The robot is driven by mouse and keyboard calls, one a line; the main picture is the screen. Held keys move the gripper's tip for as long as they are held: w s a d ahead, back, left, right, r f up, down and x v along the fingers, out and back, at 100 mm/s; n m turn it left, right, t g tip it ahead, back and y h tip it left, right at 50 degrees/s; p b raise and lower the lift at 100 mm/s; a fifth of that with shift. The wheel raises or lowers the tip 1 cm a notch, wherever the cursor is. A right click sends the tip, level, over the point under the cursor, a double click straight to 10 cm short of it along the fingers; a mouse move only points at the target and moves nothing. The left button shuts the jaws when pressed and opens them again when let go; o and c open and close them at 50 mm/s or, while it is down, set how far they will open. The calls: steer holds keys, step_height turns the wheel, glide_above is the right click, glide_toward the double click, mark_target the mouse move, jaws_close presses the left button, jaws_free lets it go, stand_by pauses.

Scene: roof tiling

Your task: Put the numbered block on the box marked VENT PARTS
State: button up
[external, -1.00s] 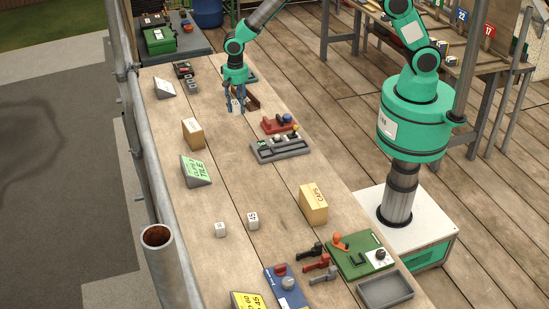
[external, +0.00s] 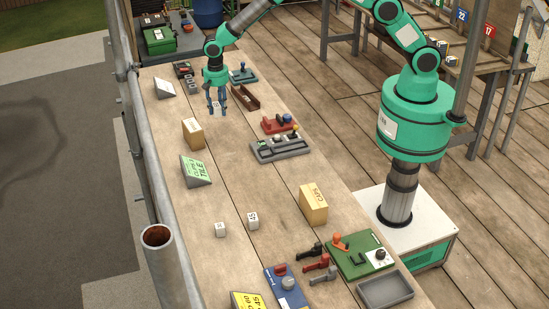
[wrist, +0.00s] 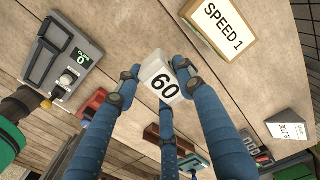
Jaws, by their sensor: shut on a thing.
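A white block marked 60 (wrist: 161,84) is held between the blue fingers of my gripper (wrist: 157,80). In the external view my gripper (external: 216,107) is at the far part of the long bench, with the small white block between its fingertips. The fingers point down; I cannot tell the exact height above the bench. No box that I can read says VENT PARTS. A cardboard box in the wrist view reads SPEED 1 (wrist: 224,26). Another cardboard box in the external view reads CAPS (external: 313,203).
Two white numbered blocks (external: 220,229) stand nearer on the bench. A small cardboard box (external: 193,132) and a green-faced sign (external: 196,170) are at the left. A brown open tray (external: 245,97) and a grey device (external: 280,148) are at the right. The bench middle is clear.

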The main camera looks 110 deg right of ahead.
steer(key=w+d, duration=0.2)
steer(key=w, duration=0.5)
steer(key=shift+w+d+f, duration=0.3)
steer(key=shift+w+f, duration=0.05)
steer(key=shift+f, duration=0.1)
steer(key=shift+f, duration=1.7)
steer(key=o, duration=1.2)
steer(key=shift+f, duration=0.1)
steer(key=shift+c, duration=0.2)
step_height(320, 180, up, 12)
